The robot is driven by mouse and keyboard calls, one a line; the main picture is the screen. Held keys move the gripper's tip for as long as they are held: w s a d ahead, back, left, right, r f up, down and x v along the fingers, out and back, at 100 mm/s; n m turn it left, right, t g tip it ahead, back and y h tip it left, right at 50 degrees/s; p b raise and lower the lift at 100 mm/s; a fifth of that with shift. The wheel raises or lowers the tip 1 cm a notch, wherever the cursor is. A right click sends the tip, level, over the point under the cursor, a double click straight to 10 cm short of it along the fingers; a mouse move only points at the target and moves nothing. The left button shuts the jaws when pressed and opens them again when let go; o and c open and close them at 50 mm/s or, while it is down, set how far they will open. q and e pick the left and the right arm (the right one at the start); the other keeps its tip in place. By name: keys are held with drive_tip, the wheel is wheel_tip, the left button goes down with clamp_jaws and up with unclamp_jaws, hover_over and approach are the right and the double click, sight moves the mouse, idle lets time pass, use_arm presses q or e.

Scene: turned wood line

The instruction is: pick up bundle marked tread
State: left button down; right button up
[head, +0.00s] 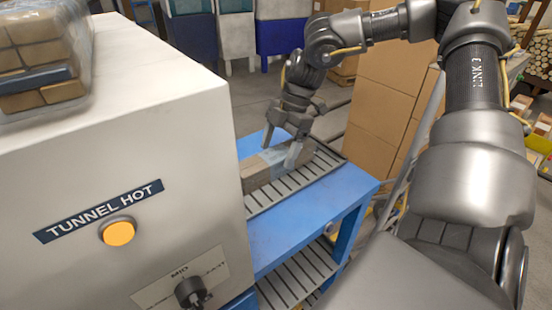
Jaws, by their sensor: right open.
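A brown, block-like bundle (257,176) with a pale, shiny film over part of it lies on the slatted outfeed of the tunnel machine. I cannot read any mark on it. My right gripper (283,148) points down over the bundle from above. Its jaws are open, with one finger at the far side and the other by the film-covered right part. I cannot tell whether the fingers touch it. The bundle's left end is close to the machine's wall. My left gripper is not in view.
The white machine (130,130) labelled "TUNNEL HOT", with a lit orange button (118,232) and a black knob (190,292), fills the left. Wrapped brown blocks (40,55) sit on top. The blue table (290,240) has free slats right of the bundle. Tall cardboard boxes (385,95) stand behind.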

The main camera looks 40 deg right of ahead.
drive_tip(key=shift+x, duration=1.05)
drive_tip(key=c, duration=1.4)
drive_tip(key=shift+c, duration=0.2)
drive_tip(key=shift+r, duration=0.15)
